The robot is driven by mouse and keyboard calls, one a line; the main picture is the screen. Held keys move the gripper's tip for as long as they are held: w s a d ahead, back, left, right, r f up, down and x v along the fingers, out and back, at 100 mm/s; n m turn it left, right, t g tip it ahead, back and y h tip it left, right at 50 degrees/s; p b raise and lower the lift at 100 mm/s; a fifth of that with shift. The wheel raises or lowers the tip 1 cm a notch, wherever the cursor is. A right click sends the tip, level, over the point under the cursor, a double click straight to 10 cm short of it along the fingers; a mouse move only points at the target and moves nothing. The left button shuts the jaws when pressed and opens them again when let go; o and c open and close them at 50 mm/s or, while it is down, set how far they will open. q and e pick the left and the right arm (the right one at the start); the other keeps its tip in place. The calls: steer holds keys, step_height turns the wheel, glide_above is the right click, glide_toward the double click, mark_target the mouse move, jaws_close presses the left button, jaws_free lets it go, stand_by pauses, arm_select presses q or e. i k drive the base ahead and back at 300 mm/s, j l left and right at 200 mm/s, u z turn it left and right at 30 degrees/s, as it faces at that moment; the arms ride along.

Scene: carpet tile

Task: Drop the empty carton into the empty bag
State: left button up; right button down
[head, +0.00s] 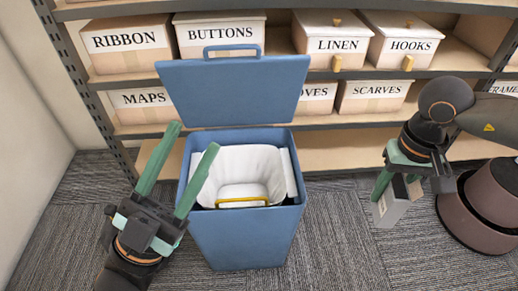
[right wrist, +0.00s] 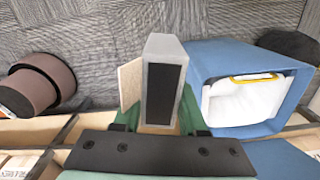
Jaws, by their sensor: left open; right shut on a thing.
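My right gripper (head: 393,183) is shut on a small grey-white carton (head: 392,208), held in the air to the right of the bin. In the right wrist view the carton (right wrist: 154,52) stands between the fingers, with a dark panel on one face and a tan flap beside it. The white bag (head: 250,163) lines the open blue bin (head: 240,240). Its mouth is spread open, it looks empty, and a yellow handle (head: 243,201) lies at its near edge. My left gripper (head: 192,138) is open and empty at the bin's left rim, one finger near the rim.
The blue bin's lid (head: 235,92) stands raised behind it, before a shelf (head: 340,151) of labelled boxes. A mauve-brown round object (head: 490,200) stands on the floor at right. A pale wall is at left. Carpet (head: 335,240) between bin and round object is clear.

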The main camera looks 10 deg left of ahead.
mark_target(233, 195)
steer(key=j+u, duration=0.15)
steer(key=j, duration=1.3)
